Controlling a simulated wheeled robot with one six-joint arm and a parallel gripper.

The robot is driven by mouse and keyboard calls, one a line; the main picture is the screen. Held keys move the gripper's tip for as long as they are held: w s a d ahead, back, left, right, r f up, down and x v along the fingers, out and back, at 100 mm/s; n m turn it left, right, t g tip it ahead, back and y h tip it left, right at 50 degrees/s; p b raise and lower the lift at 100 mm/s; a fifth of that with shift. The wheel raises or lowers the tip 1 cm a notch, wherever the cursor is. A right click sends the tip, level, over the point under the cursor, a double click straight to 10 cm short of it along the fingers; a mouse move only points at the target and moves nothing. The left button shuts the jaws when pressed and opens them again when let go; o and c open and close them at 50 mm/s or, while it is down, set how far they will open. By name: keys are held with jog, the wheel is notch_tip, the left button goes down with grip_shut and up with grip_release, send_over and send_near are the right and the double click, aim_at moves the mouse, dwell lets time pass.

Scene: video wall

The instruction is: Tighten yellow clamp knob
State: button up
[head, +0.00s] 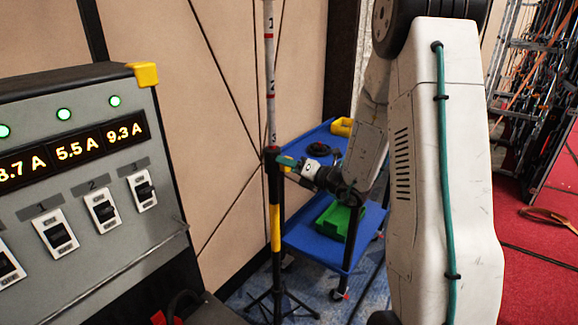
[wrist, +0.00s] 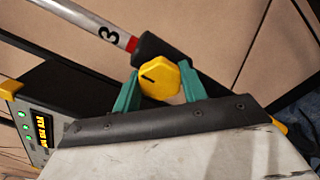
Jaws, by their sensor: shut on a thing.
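The yellow clamp knob (wrist: 160,80) sits between the two green fingers of my gripper (wrist: 162,88) in the wrist view. It is lobed and has a dark line on its face. The fingers are shut on it. The knob is beside the black collar (wrist: 163,50) of a stand pole, where the numbered white tube (wrist: 90,25) with a red band enters. In the head view my gripper (head: 287,162) is at this collar (head: 272,154), and the knob is hidden there. The pole (head: 270,80) stands upright on black tripod legs.
A blue two-shelf cart (head: 300,236) stands behind the pole, with a green bin (head: 338,219) on its lower shelf. A grey power panel (head: 70,150) with switches and lit readouts is at the left. Racks with cables (head: 540,80) stand at the right.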

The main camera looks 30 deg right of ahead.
jog(key=o, duration=1)
jog(key=shift+d, duration=0.1)
jog(key=v, duration=0.8)
jog(key=shift+w, duration=0.1)
